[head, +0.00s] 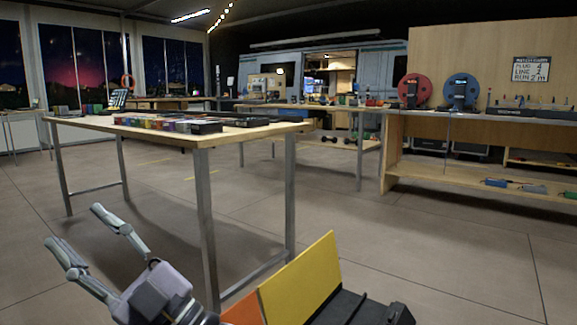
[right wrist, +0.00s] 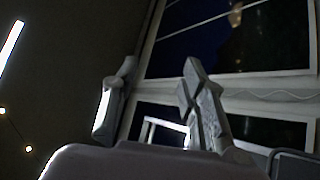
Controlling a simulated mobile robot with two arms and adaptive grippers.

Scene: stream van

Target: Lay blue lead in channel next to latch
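My right gripper (head: 76,226) is at the lower left of the head view, fingers spread and nothing between them. In the right wrist view its two fingers (right wrist: 154,88) stand apart against the dark windows. A yellow panel (head: 300,280) stands tilted up on a black ridged base (head: 350,306) at the bottom middle, with an orange panel (head: 243,310) beside it. It looks like an open cable channel; its latch cannot be made out. A blue reel (head: 461,92) stands on the right workbench; no loose blue lead can be made out. My left gripper is not in view.
A wooden table (head: 200,138) with metal legs stands ahead, bearing a row of coloured boxes (head: 165,124). A red reel (head: 414,90) stands beside the blue one on the workbench (head: 490,116). A van (head: 300,75) is behind. The floor at right is clear.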

